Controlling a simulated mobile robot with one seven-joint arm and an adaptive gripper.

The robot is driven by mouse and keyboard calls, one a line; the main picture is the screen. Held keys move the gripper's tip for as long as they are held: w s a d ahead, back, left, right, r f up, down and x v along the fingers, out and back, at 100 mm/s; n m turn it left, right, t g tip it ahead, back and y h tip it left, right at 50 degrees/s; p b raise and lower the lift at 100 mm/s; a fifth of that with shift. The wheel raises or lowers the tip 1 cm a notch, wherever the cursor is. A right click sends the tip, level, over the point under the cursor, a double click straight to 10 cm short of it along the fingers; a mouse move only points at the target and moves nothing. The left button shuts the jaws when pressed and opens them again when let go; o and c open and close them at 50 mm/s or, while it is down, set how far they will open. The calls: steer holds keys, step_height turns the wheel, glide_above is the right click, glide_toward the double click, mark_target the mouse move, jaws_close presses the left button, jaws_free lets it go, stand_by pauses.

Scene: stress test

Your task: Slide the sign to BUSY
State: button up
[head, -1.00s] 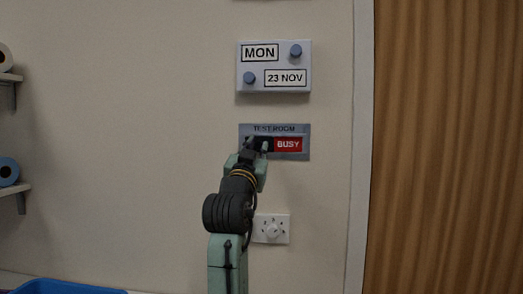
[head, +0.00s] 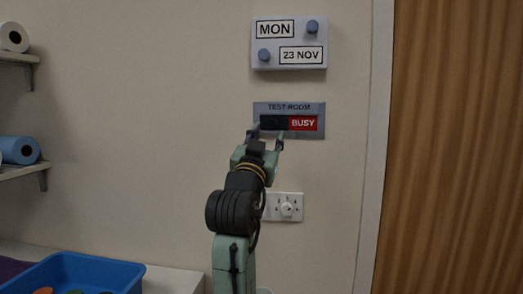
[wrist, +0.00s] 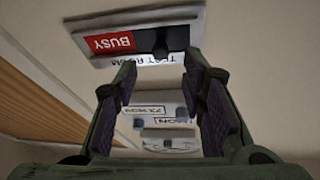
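The grey TEST ROOM sign (head: 289,107) is on the wall. Its window shows a red BUSY panel (head: 304,123) on the right and a black slider (head: 274,122) on the left. In the wrist view the sign (wrist: 190,18) appears upside down, with red BUSY (wrist: 103,42) and the black slider, which has a dark knob (wrist: 160,48). My gripper (head: 266,138) is at the sign's lower left in the head view. Its fingers are apart with nothing between them; the gap also shows in the wrist view (wrist: 167,80). It seems clear of the slider.
A MON / 23 NOV calendar block (head: 289,44) hangs above the sign. A wooden door (head: 455,150) is at right. A blue tray (head: 75,268) and shelves with rolls (head: 18,150) are at left.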

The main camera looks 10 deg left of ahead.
steer(key=v, duration=0.6)
steer(key=shift+s+f, duration=0.2)
steer(key=shift+s, duration=0.2)
